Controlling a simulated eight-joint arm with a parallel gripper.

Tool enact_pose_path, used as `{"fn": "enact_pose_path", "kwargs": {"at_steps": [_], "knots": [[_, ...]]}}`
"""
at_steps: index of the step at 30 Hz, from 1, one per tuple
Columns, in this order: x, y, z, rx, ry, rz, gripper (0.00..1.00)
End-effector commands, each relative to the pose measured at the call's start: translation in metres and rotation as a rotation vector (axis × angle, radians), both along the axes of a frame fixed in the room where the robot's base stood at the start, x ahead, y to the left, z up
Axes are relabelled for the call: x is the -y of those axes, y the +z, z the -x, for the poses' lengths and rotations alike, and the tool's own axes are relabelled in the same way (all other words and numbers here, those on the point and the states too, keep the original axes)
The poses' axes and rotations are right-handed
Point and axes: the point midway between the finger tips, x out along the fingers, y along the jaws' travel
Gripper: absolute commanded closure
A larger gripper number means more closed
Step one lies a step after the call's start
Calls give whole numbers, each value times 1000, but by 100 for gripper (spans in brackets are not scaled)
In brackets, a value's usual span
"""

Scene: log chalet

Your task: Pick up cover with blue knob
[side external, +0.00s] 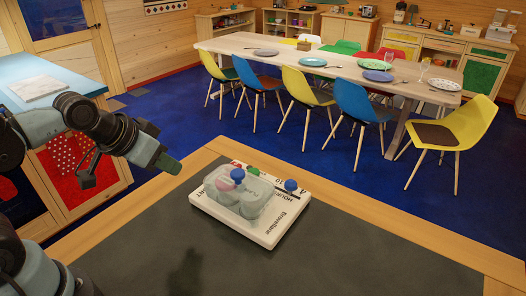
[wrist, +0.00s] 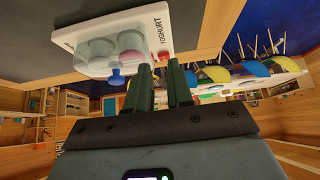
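A clear, domed cover (side external: 237,196) with a blue knob (side external: 238,174) on top sits on a white yoghurt maker base (side external: 268,232) on the dark tabletop. In the wrist view the picture is upside down; the cover (wrist: 103,47) is at upper left and its blue knob (wrist: 116,76) points down in the picture. Pale jars show faintly through the cover. My gripper (side external: 172,164) is left of the cover, apart from it. In the wrist view my gripper (wrist: 163,78) has its two green fingers apart with nothing between them.
The grey tabletop (side external: 330,262) around the base is clear. A dining table (side external: 330,68) with colored chairs stands beyond, away from the work.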

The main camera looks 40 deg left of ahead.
Motion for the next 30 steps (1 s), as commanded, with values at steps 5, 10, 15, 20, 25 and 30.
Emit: {"fn": "enact_pose_path", "kwargs": {"at_steps": [5,10,15,20,25,30], "knots": [[0,0,0,0,0,0,51],[0,0,0,0,0,0,25],[0,0,0,0,0,0,0],[0,0,0,0,0,0,0],[3,6,-5,-23,-52,-26,0],[14,27,-23,-121,-287,-130,0]]}}
